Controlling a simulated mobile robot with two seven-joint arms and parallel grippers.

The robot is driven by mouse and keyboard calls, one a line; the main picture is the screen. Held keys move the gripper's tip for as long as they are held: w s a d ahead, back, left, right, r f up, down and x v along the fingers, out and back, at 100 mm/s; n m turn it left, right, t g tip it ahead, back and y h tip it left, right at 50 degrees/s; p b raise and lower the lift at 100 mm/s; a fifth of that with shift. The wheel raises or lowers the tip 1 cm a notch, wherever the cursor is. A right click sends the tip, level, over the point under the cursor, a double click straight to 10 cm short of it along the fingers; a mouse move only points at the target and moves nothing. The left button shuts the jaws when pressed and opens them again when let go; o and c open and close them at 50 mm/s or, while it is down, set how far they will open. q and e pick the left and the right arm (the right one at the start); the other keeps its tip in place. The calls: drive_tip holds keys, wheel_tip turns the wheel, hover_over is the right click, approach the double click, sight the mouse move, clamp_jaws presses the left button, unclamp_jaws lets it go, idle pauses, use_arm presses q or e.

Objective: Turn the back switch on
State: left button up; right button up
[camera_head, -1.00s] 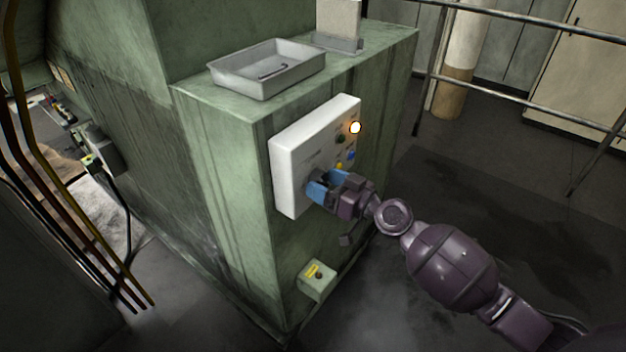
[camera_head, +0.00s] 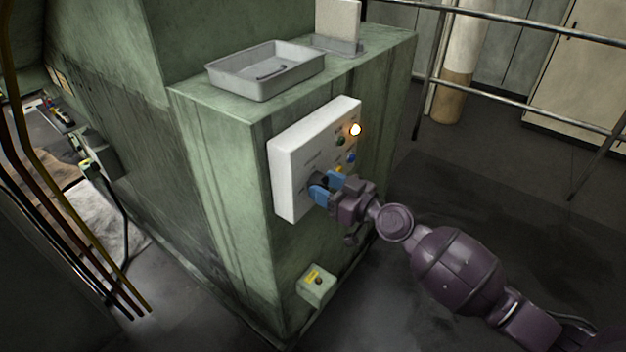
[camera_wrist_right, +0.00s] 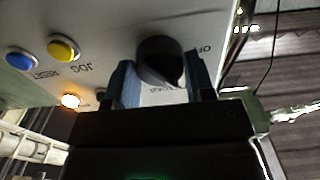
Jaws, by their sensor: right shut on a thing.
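A white control box (camera_head: 296,150) is fixed to the side of the green machine. My right gripper (camera_head: 327,186) is at the lower part of its face, with blue fingertips on a dark rotary switch that they mostly hide in the head view. In the right wrist view, the black switch knob (camera_wrist_right: 160,60) sits between the two blue fingers of the right gripper (camera_wrist_right: 160,85), which is shut on it. Lettering reading "OFF" shows beside the knob. The left gripper is not in view.
A blue button (camera_wrist_right: 20,58), a yellow button (camera_wrist_right: 63,47) and a lit orange lamp (camera_head: 355,129) are on the same panel. A grey tray (camera_head: 266,70) stands on the machine top. A small yellow-labelled box (camera_head: 316,286) is below. Railings (camera_head: 520,105) stand at the right.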

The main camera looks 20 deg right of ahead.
drive_tip(key=m, duration=0.3)
drive_tip(key=shift+c, duration=0.2)
drive_tip(key=m+p, duration=0.1)
drive_tip(key=m, duration=0.2)
drive_tip(key=shift+m, duration=0.9)
drive_tip(key=o, duration=1.1)
drive_tip(key=shift+o, duration=0.3)
